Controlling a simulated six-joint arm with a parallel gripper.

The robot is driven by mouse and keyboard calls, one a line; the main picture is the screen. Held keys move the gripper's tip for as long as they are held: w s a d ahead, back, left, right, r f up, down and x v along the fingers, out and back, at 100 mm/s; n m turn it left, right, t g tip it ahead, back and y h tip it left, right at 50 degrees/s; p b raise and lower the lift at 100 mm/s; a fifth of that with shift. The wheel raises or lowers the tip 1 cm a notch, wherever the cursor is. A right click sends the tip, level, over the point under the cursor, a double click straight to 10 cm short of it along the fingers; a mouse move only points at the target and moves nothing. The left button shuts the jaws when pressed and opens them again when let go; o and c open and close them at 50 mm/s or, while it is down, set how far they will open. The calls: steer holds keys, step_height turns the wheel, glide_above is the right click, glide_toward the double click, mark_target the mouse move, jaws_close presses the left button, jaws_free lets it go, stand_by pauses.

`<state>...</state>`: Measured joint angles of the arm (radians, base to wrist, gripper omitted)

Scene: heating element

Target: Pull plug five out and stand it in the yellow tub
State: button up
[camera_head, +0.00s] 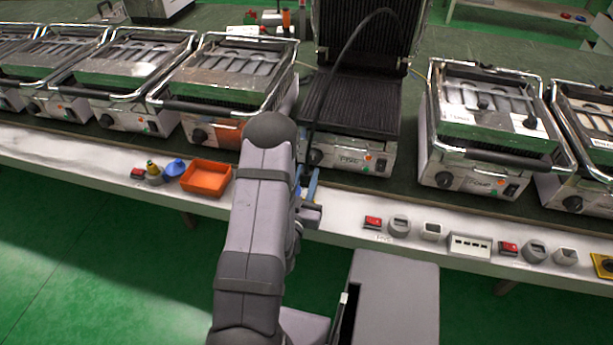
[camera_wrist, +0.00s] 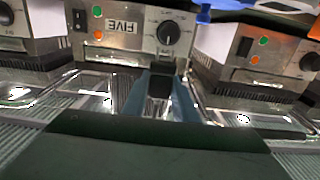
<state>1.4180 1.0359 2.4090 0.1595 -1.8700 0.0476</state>
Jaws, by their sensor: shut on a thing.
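Grill five (camera_head: 352,160) stands with its ribbed lid raised; its FIVE label (camera_wrist: 124,27) reads upside down in the wrist view. My gripper (camera_head: 310,185) is low at the grill's front left corner, over the bench edge. Its blue fingers (camera_wrist: 160,95) are shut on a small black block (camera_wrist: 160,86), which looks like plug five. A black cable arcs over the grill down towards the gripper. Whether the plug still sits in a socket cannot be told. No yellow tub is clearly seen; a yellow square piece (camera_head: 603,265) is cut off at the right edge.
An orange tray (camera_head: 206,178), a blue item (camera_head: 174,168) and a yellow-topped item (camera_head: 153,168) stand left on the white bench edge. Red switches and grey and white fittings (camera_head: 470,244) line it at right. Closed grills (camera_head: 490,130) stand either side of grill five.

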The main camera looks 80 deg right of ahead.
steer(key=shift+f+b, duration=2.25)
steer(key=shift+f, duration=0.4)
steer(key=shift+f+b, duration=2.35)
steer(key=o, duration=1.1)
steer(key=shift+r+p, duration=1.15)
steer(key=shift+r, duration=3.9)
steer(key=shift+w, duration=0.1)
